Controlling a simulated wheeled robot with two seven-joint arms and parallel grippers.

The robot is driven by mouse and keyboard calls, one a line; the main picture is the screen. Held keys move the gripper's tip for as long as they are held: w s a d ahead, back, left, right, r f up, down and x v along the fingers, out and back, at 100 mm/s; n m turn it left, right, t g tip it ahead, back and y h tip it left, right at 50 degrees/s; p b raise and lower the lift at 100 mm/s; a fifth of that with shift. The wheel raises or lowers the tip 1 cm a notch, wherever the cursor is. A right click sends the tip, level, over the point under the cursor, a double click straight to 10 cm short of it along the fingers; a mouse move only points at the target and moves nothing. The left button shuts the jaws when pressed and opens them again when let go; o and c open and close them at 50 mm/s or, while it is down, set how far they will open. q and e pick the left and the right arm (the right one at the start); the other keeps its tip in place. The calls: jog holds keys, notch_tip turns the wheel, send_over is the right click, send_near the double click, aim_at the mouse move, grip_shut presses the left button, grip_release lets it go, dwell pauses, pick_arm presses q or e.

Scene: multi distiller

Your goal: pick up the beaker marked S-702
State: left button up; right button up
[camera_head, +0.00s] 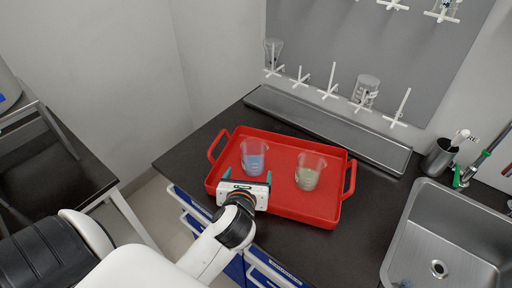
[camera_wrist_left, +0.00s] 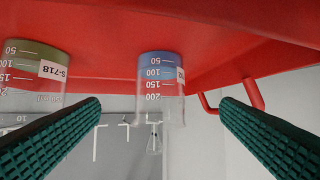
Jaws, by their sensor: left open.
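The blue-liquid beaker (camera_head: 254,158) stands on the left half of the red tray (camera_head: 285,210). In the left wrist view, which is upside down, the same beaker (camera_wrist_left: 158,75) has a label turned to the side, with only a final "2" readable. A beaker with green liquid (camera_head: 309,172) stands to its right on the tray; in the left wrist view this second beaker (camera_wrist_left: 35,70) reads S-718. My left gripper (camera_head: 248,175) is open and empty just in front of the blue beaker. Its two green fingers (camera_wrist_left: 160,112) spread to either side of that beaker, apart from it. My right gripper is not in view.
The tray has raised rims and a handle at each end, on a black counter (camera_head: 385,220). A metal trough (camera_head: 330,130) lies behind it, below a peg board (camera_head: 340,45) with glassware. A steel sink (camera_head: 440,240) is at right, with a dark cup (camera_head: 438,160) behind it.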

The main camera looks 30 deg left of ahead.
aim_at(252, 165)
pick_arm(q)
jog(key=x, duration=0.4)
jog(key=shift+w+a+f, duration=0.1)
jog(key=shift+w, duration=0.2)
jog(key=shift+w+a+f, duration=0.15)
jog(key=shift+w+a, duration=0.05)
jog(key=shift+w, duration=0.15)
jog(key=x, duration=0.4)
jog(key=shift+w+a+f, duration=0.1)
jog(key=shift+w+a, duration=0.05)
jog(key=shift+w, duration=0.15)
jog(key=shift+w+a+f, duration=0.1)
jog(key=shift+w+a, duration=0.05)
jog(key=shift+w, duration=0.1)
jog(key=shift+c, duration=0.4)
jog(key=c, duration=1.1)
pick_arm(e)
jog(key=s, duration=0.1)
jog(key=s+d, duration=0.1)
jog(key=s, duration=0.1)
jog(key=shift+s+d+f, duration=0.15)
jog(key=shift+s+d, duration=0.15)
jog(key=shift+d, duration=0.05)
